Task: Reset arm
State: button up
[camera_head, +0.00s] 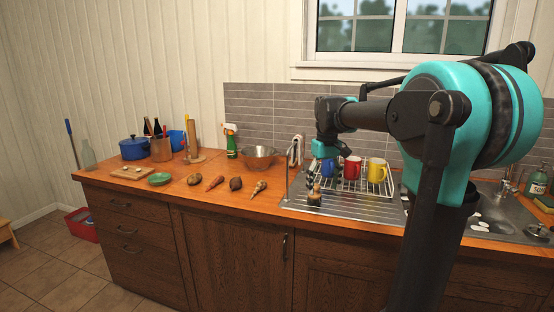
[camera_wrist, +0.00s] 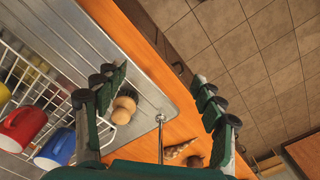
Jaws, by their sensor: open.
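My gripper (camera_head: 324,178) hangs with its fingers down over the drainboard beside the dish rack, in front of the blue mug (camera_head: 327,167). In the wrist view its two fingers (camera_wrist: 160,92) are spread wide apart, with nothing held between them. A round wooden-handled brush (camera_head: 314,196) stands on the drainboard below the gripper. It also shows in the wrist view (camera_wrist: 123,106), beside the left finger. That finger hides part of the blue mug and rack from the wrist camera.
A red mug (camera_head: 352,168) and a yellow mug (camera_head: 377,171) stand in the white wire rack (camera_head: 334,212). Vegetables, a steel bowl (camera_head: 259,158) and a blue pot (camera_head: 133,149) occupy the left counter. The counter's front strip is clear.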

jog(key=s+d+f+m+t, duration=0.2)
jog(key=s+f, duration=0.8)
jog(key=f, duration=0.1)
jog(key=s+d+f+m+t, duration=0.2)
jog(key=s+f, duration=0.8)
jog(key=f, duration=0.1)
jog(key=shift+s+f, duration=0.25)
jog(key=shift+f, duration=0.15)
